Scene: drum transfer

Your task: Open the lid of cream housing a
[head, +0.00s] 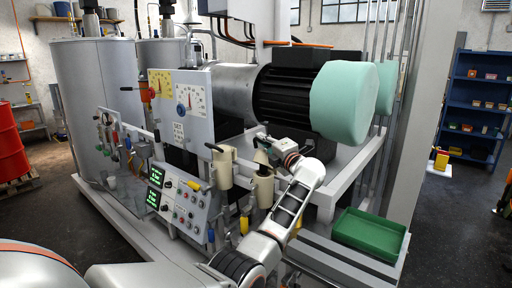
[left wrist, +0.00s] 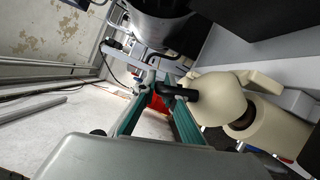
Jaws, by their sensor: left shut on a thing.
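Two cream housings stand at the front of the machine, a left one (head: 222,168) and a right one (head: 263,188). I cannot tell from any marking which is a. My left gripper (head: 263,145) is at the top of the right housing. In the left wrist view its teal fingers (left wrist: 162,95) are shut on a short black handle (left wrist: 180,93). The handle joins a rounded cream part (left wrist: 220,97), which looks like the lid. A cream cylindrical body (left wrist: 272,130) shows beside it. Whether the lid is raised is unclear. My right gripper is out of view.
A control box (head: 182,205) with green displays stands left of the housings. A gauge panel (head: 182,105) is above it. A large motor with a mint cover (head: 343,100) is behind my gripper. A green tray (head: 368,232) sits at right. White frame rails surround the area.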

